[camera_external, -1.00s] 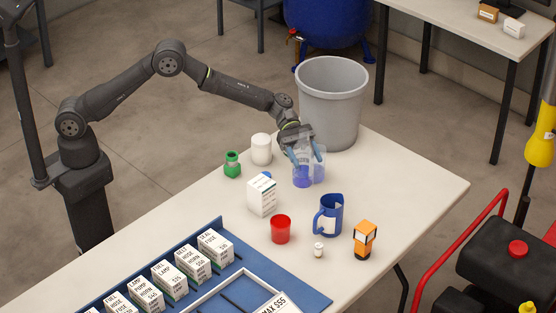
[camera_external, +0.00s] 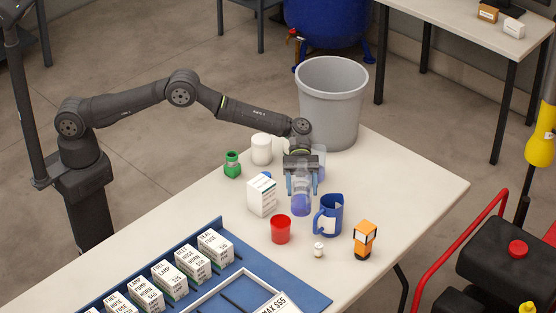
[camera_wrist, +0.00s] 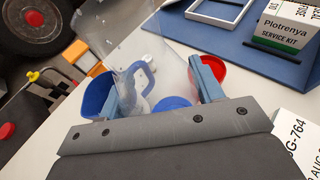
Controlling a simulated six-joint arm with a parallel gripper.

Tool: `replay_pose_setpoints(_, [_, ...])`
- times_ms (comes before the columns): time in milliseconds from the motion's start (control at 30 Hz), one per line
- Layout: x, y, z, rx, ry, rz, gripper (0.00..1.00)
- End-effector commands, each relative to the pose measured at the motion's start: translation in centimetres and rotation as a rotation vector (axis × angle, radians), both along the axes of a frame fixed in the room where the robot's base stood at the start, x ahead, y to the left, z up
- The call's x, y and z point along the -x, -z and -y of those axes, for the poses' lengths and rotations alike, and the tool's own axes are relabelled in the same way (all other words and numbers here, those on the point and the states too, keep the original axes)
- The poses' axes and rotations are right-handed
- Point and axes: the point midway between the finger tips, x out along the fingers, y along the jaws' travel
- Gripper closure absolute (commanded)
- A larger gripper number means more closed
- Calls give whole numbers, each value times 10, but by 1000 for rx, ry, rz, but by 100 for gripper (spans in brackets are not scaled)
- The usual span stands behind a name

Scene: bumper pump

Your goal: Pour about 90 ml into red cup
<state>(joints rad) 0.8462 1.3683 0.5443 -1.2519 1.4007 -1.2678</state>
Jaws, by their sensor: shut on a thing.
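My gripper (camera_external: 302,186) is shut on a clear container with blue liquid (camera_external: 301,205), which also shows between the fingers in the wrist view (camera_wrist: 172,103). It is held behind the red cup (camera_external: 281,229) and the blue jug, and looks about upright; a slight tilt is hard to judge. The red cup stands upright on the table, open at the top, close in front of the held container. In the wrist view the red cup (camera_wrist: 212,72) is partly hidden behind the right finger. I see no liquid stream.
A blue jug (camera_external: 328,216) stands close right of the red cup. A white box (camera_external: 262,195) stands to the left. Another clear vessel (camera_external: 319,165) is behind my gripper. A grey bin (camera_external: 332,100) is behind.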

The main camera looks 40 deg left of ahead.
Motion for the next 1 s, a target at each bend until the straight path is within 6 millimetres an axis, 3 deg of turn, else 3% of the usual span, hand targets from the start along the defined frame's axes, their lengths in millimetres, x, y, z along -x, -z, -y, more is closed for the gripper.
replay_pose_setpoints(367, [2,7,0,-9,-1,120,72])
replay_pose_setpoints(1000, [11,19,1,-39,1,532,72])
